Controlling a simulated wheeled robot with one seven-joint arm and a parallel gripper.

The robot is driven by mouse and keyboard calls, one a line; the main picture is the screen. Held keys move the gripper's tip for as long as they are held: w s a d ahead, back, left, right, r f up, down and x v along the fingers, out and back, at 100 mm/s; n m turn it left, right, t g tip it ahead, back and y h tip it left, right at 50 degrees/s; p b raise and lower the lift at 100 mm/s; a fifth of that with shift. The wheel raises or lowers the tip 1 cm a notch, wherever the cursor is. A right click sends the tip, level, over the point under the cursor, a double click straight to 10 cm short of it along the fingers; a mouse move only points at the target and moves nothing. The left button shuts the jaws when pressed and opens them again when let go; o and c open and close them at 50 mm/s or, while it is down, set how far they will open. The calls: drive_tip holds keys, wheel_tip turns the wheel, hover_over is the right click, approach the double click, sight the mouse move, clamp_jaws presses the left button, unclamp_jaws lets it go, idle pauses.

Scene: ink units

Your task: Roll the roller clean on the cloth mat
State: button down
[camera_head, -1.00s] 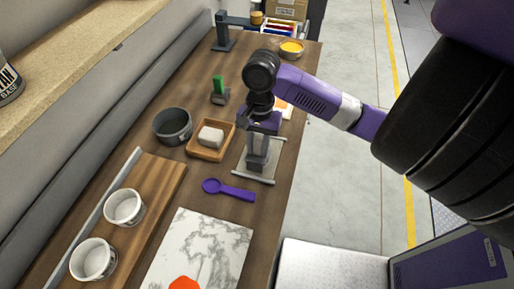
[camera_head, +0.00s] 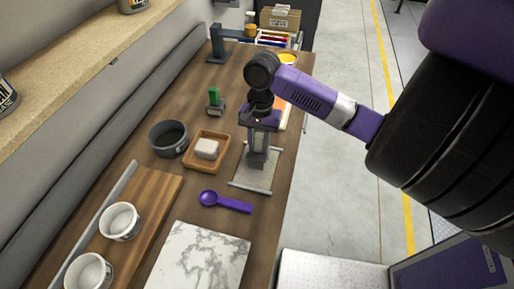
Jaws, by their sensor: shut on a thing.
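My gripper (camera_head: 258,158) points down over the pale cloth mat (camera_head: 247,181), which has a grey bar at its near edge. It is shut on the roller, which is mostly hidden by the fingers and purple gripper body. The held end is low, at or close to the mat; I cannot tell whether it touches. The near part of the mat shows bare below the fingers, and the far part is hidden behind my gripper.
Left of the mat are a wooden tray with a white block (camera_head: 207,149), a dark round pan (camera_head: 168,139) and a green-handled tool (camera_head: 214,100). A purple spoon (camera_head: 225,202) and a marble slab (camera_head: 200,256) lie nearer. White cups (camera_head: 120,221) stand on a wooden board.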

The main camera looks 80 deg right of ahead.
sight(259, 137)
drive_tip(key=shift+d+f, duration=0.15)
drive_tip(key=shift+d, duration=0.15)
drive_tip(key=shift+r, duration=3.05)
